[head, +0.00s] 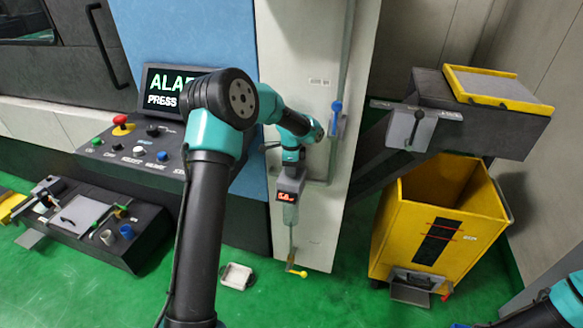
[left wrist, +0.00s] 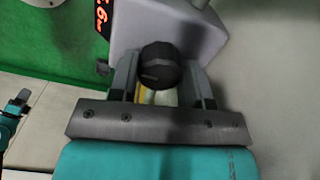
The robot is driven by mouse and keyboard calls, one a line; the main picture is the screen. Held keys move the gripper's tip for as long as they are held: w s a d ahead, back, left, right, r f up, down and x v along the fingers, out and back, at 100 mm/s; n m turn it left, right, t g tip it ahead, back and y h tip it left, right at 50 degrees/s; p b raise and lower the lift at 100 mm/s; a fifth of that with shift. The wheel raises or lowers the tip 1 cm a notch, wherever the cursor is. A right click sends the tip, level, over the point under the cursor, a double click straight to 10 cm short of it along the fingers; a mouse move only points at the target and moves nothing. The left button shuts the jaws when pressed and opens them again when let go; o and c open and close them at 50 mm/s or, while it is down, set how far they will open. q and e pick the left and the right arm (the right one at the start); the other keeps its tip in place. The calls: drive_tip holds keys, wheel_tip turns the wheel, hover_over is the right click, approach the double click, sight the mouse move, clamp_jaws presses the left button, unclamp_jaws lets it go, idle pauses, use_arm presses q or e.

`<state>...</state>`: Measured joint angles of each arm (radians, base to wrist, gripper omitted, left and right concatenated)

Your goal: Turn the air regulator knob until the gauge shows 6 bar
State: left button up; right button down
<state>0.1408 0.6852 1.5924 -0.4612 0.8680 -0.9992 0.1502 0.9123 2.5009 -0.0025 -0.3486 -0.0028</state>
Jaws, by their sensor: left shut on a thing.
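The air regulator (head: 291,184) is a grey unit on the pale machine panel, with a lit red display (head: 286,196) on its front. The left wrist view shows its round dark knob (left wrist: 158,62) close up. My left gripper (left wrist: 161,75) has one finger on each side of the knob and is shut on it. In the left wrist view the orange-red digits (left wrist: 101,16) are cut by the top edge; a 6 seems to show, but the full value is unclear. In the head view the knob is hidden by my left wrist. My right gripper is not clearly visible.
A blue-handled valve (head: 336,118) is on the panel to the right of the regulator. A control panel (head: 135,150) with a red button stands left. A yellow bin (head: 440,215) stands right. A small white tray (head: 237,276) lies on the green floor.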

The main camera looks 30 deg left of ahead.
use_arm(q)
drive_tip(key=o, duration=0.9)
drive_tip(key=shift+o, duration=0.2)
drive_tip(key=shift+r, duration=0.15)
wheel_tip(320, 180, up, 17)
idle(0.6)
